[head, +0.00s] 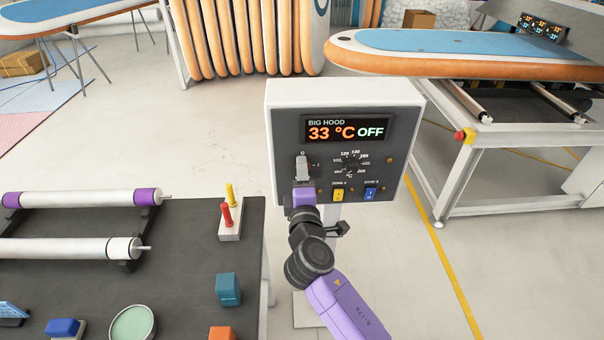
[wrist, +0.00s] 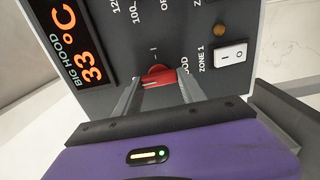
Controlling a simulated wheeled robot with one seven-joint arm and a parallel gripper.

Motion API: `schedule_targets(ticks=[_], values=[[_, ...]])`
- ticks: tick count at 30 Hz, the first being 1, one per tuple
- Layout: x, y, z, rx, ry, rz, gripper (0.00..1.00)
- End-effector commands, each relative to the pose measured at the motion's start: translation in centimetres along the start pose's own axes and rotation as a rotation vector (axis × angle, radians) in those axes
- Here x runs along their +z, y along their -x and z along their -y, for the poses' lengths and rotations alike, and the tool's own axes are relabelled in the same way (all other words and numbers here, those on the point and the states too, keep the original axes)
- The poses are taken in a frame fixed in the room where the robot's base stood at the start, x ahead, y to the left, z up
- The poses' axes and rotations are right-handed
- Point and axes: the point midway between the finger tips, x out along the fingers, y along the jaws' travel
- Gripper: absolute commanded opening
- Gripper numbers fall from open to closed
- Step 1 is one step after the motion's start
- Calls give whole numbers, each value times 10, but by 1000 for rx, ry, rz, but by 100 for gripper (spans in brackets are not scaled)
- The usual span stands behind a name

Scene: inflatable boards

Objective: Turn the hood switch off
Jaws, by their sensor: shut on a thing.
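The hood control box (head: 345,97) is a white housing with a dark front panel on a post. Its display (head: 345,130) reads BIG HOOD, 33 °C and OFF. The hood switch (wrist: 158,75) is a red rotary knob on the panel; in the head view my gripper covers it. My gripper (head: 302,172) is at the lower left of the panel. In the wrist view my gripper (wrist: 160,84) has its two grey fingers on either side of the red knob, shut on it.
A temperature dial (head: 352,165) sits right of the switch, with yellow (head: 338,195) and blue (head: 370,194) zone switches below. A dark table (head: 190,240) with rollers stands at left. A frame with a red emergency button (head: 460,136) stands at right.

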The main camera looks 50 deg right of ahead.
Motion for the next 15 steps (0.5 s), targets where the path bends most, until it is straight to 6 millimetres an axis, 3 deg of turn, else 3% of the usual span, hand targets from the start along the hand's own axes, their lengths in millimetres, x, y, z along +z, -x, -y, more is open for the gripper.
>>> schedule_targets(ticks=[8,9,12,15], values=[[-1,1,1,-2,4,-3,7],[-1,1,1,-2,4,-3,53],[-1,1,1,-2,3,-2,69],[-1,0,1,-1,2,-2,69]])
